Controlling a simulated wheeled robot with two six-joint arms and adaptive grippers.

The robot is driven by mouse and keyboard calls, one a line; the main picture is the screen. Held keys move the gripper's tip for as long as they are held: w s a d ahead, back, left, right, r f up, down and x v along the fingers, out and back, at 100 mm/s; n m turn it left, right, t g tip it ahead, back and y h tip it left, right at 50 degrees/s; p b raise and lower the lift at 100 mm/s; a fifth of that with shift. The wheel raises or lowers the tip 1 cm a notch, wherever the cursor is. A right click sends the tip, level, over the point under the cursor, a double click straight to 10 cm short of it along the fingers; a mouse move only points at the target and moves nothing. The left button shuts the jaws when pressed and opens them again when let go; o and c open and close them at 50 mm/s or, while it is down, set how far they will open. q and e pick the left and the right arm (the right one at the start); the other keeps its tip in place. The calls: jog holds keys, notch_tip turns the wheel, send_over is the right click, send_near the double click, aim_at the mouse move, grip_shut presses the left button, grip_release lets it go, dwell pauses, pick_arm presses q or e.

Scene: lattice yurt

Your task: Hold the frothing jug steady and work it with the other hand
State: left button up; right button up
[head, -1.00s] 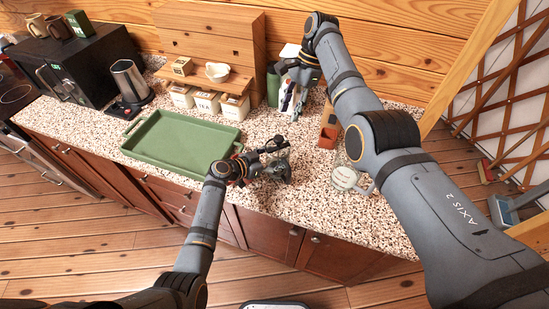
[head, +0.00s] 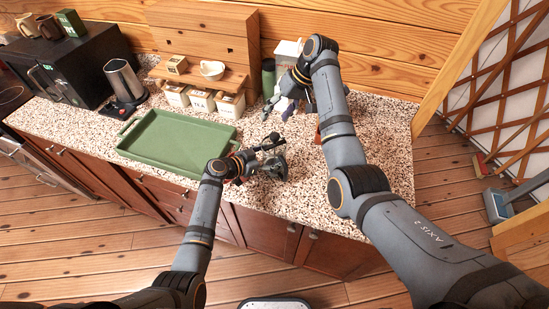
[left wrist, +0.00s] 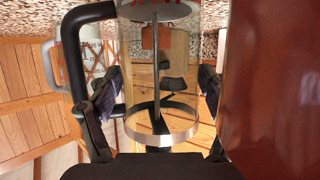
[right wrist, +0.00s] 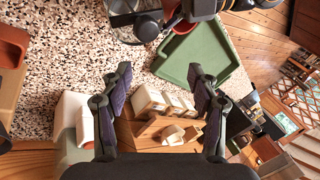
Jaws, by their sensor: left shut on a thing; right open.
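The frothing jug is a clear glass cylinder with a black handle, a metal band and a central rod; the left wrist view shows its glass (left wrist: 180,85) between my left gripper's fingers (left wrist: 158,90). In the head view my left gripper (head: 268,155) is shut on the jug (head: 276,168) near the counter's front edge and partly hides it. My right gripper (head: 277,110) is open and empty over the counter, behind the jug. The right wrist view shows its spread fingers (right wrist: 160,90), with the jug (right wrist: 125,12) at the top edge, apart from them.
A green tray (head: 170,168) lies left of the jug. White boxes (head: 203,100), a wooden shelf (head: 230,82) and a dark green cylinder (head: 268,75) stand along the back. A pale mug (left wrist: 92,50) shows in the left wrist view. Some speckled counter (head: 390,120) is clear at right.

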aim_at(276, 135)
jog(key=n, duration=0.2)
jog(key=s+n+t, duration=0.1)
jog(key=n, duration=0.2)
jog(key=shift+s+a+f+y, duration=0.1)
jog(key=shift+f+y, duration=0.1)
jog(key=shift+y, duration=0.1)
jog(key=n, duration=0.2)
jog(key=s+n+t, duration=0.1)
jog(key=n, duration=0.1)
jog(key=shift+r+n+y, duration=0.1)
jog(key=shift+n+y, duration=0.2)
jog(key=shift+n, duration=0.1)
jog(key=shift+f, duration=3.55)
jog(key=c, duration=1)
jog(key=shift+o, duration=0.2)
notch_tip(276, 135, up, 8)
jog(key=shift+f, duration=0.3)
